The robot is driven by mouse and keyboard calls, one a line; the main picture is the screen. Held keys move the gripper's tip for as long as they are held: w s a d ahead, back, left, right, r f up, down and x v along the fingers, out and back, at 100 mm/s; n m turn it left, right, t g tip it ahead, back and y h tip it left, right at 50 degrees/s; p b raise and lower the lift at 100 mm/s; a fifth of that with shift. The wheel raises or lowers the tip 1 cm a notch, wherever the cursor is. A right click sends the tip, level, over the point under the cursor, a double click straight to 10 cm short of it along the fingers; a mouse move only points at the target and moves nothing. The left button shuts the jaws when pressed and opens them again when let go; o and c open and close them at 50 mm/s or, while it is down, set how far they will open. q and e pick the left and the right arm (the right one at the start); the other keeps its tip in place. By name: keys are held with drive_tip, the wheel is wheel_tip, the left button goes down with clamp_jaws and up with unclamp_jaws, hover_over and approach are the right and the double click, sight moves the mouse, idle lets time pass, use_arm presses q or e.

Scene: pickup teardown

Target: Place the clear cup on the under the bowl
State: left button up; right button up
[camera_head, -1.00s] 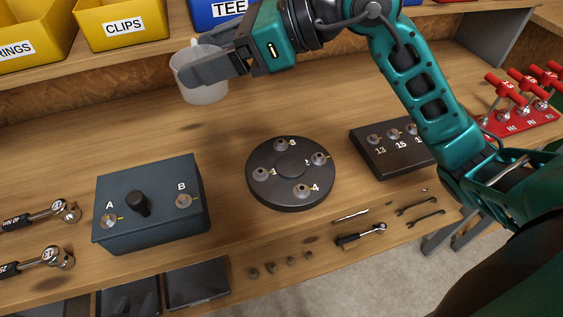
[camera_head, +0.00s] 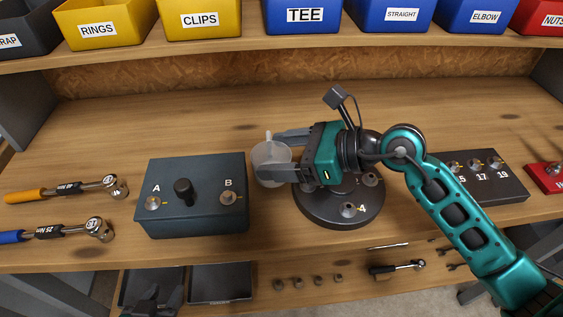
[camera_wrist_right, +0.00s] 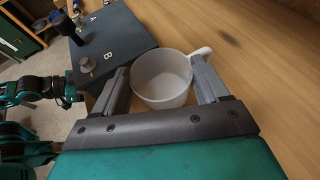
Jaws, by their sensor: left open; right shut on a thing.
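The clear cup (camera_head: 271,166), translucent with a small handle, is held between the fingers of my right gripper (camera_head: 290,152). It is between the blue-grey box and the round black disc; I cannot tell how far it is above the bench. In the right wrist view the cup (camera_wrist_right: 160,78) sits between the two fingers, open side towards the camera, handle at the upper right. My left gripper (camera_head: 152,298) shows as dark fingers at the bottom left, open and away from the cup. I see no bowl in these frames.
The blue-grey box (camera_head: 195,215) with knobs A and B stands left of the cup. The round black disc (camera_head: 340,212) is partly under my right arm. Torque wrenches (camera_head: 75,190) lie at left. Labelled bins (camera_head: 310,17) line the shelf. The bench behind the box is clear.

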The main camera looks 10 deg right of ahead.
drive_tip(key=shift+f, duration=1.1)
drive_tip(key=shift+f, duration=0.15)
drive_tip(key=o, duration=1.1)
